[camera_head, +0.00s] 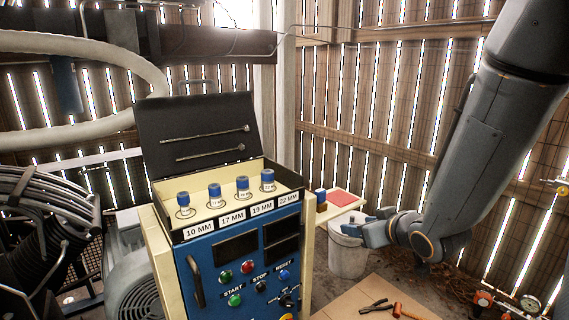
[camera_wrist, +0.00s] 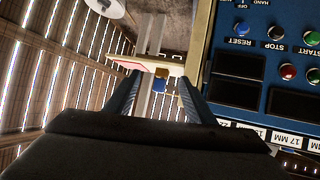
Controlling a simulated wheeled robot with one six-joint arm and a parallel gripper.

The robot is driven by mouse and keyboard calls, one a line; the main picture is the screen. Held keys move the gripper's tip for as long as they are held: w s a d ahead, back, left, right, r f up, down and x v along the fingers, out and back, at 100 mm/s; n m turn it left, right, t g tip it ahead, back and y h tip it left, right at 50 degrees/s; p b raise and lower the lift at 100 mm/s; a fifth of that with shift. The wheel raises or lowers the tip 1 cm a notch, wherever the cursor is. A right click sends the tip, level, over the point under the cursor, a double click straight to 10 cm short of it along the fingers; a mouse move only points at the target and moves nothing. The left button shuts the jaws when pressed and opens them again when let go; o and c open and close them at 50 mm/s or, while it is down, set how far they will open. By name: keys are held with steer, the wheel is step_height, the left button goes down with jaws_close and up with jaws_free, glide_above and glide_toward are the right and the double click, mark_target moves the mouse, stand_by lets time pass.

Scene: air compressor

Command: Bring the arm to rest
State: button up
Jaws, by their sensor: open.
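My gripper (camera_head: 367,230) is at the right of the blue control panel (camera_head: 238,262), out in front of a small wooden shelf and a white bucket. In the wrist view my gripper (camera_wrist: 163,84) shows two blue fingers standing apart with nothing held between them. Beyond the fingers a small block with a blue part (camera_wrist: 159,86) is in line with the gap; it seems to stand on the shelf, apart from the fingers. My arm comes down from the upper right in the head view.
An open toolbox (camera_head: 205,125) on the panel holds several blue-topped sockets (camera_head: 242,187). A red pad (camera_head: 341,197) lies on the shelf. The white bucket (camera_head: 348,258) stands below. Pliers (camera_head: 376,305) and a hammer (camera_head: 408,312) lie at the lower right. A hose reel (camera_head: 45,225) is at left.

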steer(key=s+f+m+g+h, duration=0.1)
steer(key=s+f+g, duration=0.1)
steer(key=s+g, duration=0.2)
steer(key=s+f+m+g+h+b, duration=0.1)
steer(key=s+g, duration=0.3)
steer(key=s, duration=0.7)
steer(key=s+f+m+g+h, duration=0.1)
steer(key=s+f+m+g, duration=0.1)
steer(key=s, duration=0.5)
step_height(320, 180, down, 2)
steer(key=shift+s+f+g+b, duration=0.1)
steer(key=shift+s+g+b, duration=0.15)
steer(key=shift+g, duration=0.65)
steer(key=shift+w, duration=0.1)
